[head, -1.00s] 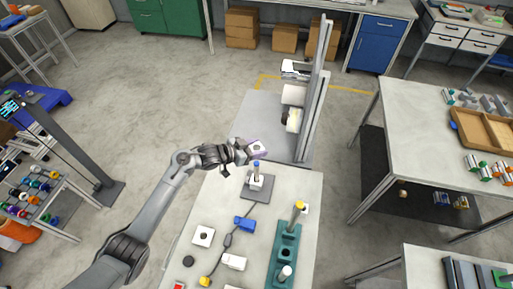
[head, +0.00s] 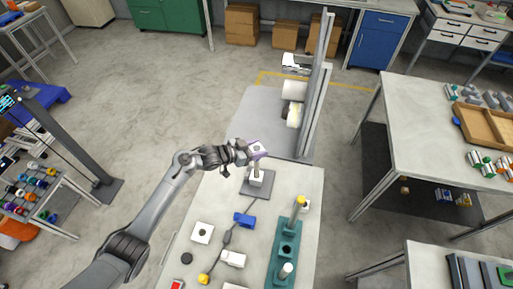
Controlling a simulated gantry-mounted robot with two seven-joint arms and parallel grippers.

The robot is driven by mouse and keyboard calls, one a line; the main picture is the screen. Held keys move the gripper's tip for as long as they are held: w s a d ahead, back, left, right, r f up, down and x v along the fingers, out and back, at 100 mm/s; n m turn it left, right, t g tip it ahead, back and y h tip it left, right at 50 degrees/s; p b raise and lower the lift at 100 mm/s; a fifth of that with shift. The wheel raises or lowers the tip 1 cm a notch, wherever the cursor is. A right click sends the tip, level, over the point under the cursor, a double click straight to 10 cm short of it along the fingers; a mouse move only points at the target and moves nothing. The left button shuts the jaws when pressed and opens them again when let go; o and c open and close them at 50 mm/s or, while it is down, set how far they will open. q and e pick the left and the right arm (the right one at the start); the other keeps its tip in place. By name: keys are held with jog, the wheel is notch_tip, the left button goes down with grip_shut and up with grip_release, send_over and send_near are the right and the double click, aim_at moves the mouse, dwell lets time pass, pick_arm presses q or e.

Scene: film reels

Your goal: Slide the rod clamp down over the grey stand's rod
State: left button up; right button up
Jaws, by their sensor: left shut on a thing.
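My left gripper (head: 243,154) comes in from the left and is shut on the rod clamp (head: 258,149), a small white and purple block with a dark hole in its top. The clamp is held above the grey stand (head: 259,188), a flat dark grey plate on the bench with an upright rod. A white block (head: 256,180) sits low on the rod. The rod's blue tip does not show now; the clamp covers that spot. I cannot tell whether the rod is inside the clamp's hole. My right gripper is not in view.
The bench (head: 213,262) also holds a blue clamp (head: 244,220), a white square block (head: 202,233), a black disc (head: 187,258) and a teal rack (head: 274,272) with upright pegs. A tall grey frame (head: 315,95) stands behind the bench.

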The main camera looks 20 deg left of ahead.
aim_at(257, 165)
pick_arm(q)
jog(key=shift+f, duration=0.45)
jog(key=shift+f+b, duration=0.15)
jog(key=shift+b, duration=0.2)
jog(key=shift+f, duration=0.3)
jog(key=shift+f+b, duration=1.55)
jog(key=shift+f, duration=0.5)
jog(key=shift+f, duration=0.15)
jog(key=shift+f+b, duration=0.15)
jog(key=shift+b, duration=0.2)
jog(key=shift+f+b, duration=1.4)
jog(key=shift+f, duration=0.8)
